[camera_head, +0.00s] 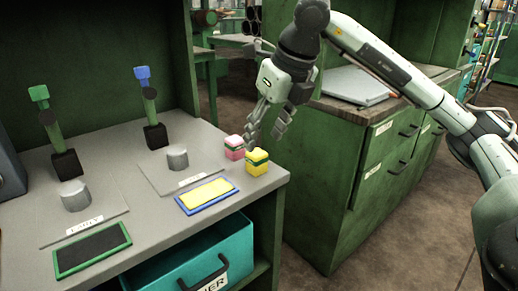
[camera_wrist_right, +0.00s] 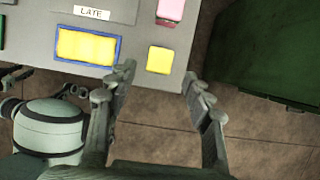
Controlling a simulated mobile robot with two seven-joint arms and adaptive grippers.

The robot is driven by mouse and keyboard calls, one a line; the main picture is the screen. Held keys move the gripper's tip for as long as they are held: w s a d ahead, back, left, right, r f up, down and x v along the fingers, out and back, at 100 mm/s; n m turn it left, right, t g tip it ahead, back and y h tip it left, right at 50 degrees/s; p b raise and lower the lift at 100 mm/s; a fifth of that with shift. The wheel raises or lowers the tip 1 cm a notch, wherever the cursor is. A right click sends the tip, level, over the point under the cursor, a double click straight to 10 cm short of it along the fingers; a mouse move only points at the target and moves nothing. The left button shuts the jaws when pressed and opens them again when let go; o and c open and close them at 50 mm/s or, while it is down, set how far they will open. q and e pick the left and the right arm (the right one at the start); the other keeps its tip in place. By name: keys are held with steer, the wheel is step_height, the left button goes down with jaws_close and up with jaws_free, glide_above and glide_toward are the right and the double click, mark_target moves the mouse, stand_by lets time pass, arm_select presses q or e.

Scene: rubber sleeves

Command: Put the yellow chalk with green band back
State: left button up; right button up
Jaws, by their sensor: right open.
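The yellow chalk with a green band (camera_head: 257,161) stands upright near the right edge of the grey table (camera_head: 140,177). Its yellow top (camera_wrist_right: 160,60) shows in the right wrist view, ahead of the fingertips.
A yellow pad with blue frame (camera_head: 207,194) and a dark pad with green frame (camera_head: 92,248) lie on the table. Two stamp-like stands with blue (camera_head: 142,77) and green (camera_head: 39,96) tops stand behind. A teal bin (camera_head: 190,262) sits below. A green cabinet (camera_head: 340,175) stands right.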

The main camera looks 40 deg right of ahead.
arm_select(q)
steer(key=shift+s+d+f, duration=0.1)
steer(key=shift+s+f, duration=0.1)
steer(key=shift+f, duration=0.25)
steer(key=shift+s+d+f, duration=0.1)
steer(key=shift+s+f, duration=0.1)
steer(key=shift+f, duration=0.25)
arm_select(e)
steer(key=v, duration=0.5)
arm_select(q)
steer(key=shift+w+r, duration=0.1)
arm_select(e)
steer(key=shift+w, duration=0.1)
